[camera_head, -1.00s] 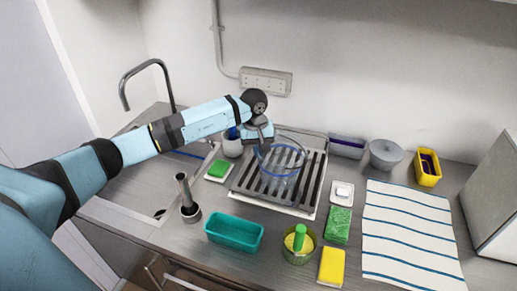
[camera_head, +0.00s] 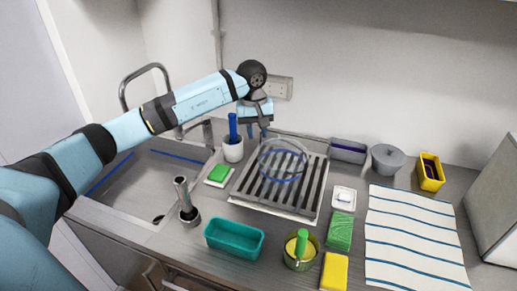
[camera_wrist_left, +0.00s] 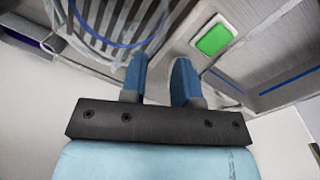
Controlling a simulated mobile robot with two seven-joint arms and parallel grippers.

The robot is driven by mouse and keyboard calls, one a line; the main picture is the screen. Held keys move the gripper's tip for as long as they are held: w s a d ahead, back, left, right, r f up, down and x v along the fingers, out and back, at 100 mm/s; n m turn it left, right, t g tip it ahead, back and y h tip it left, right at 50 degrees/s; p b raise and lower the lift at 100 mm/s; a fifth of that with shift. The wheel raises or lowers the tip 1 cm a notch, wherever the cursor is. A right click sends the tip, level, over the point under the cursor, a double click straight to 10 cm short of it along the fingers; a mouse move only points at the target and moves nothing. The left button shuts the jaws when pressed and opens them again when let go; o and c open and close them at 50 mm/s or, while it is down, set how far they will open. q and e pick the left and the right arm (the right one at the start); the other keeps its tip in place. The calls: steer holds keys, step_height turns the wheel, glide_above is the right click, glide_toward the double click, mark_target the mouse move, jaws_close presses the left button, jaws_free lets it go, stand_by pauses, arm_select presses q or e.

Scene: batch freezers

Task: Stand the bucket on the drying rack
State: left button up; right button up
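The bucket (camera_head: 284,160) is clear with blue rings and appears to stand upright on the dark slats of the drying rack (camera_head: 312,187). My left gripper (camera_head: 257,132) is above and behind the bucket's left side, apart from it. Its two blue fingers (camera_wrist_left: 160,72) are spread with nothing between them. The left wrist view shows part of the bucket (camera_wrist_left: 110,38) and the rack slats at the upper left, beyond the fingers. My right gripper is in neither view.
A teal tub (camera_head: 234,240) and a yellow-green pot (camera_head: 299,252) stand in front. A grey bowl (camera_head: 386,158) and striped towel (camera_head: 415,240) are right.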

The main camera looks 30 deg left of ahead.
arm_select(q)
step_height(320, 180, up, 4)
steer(key=shift+s+a+f, duration=0.1)
steer(key=shift+a, duration=0.05)
stand_by(0.5)
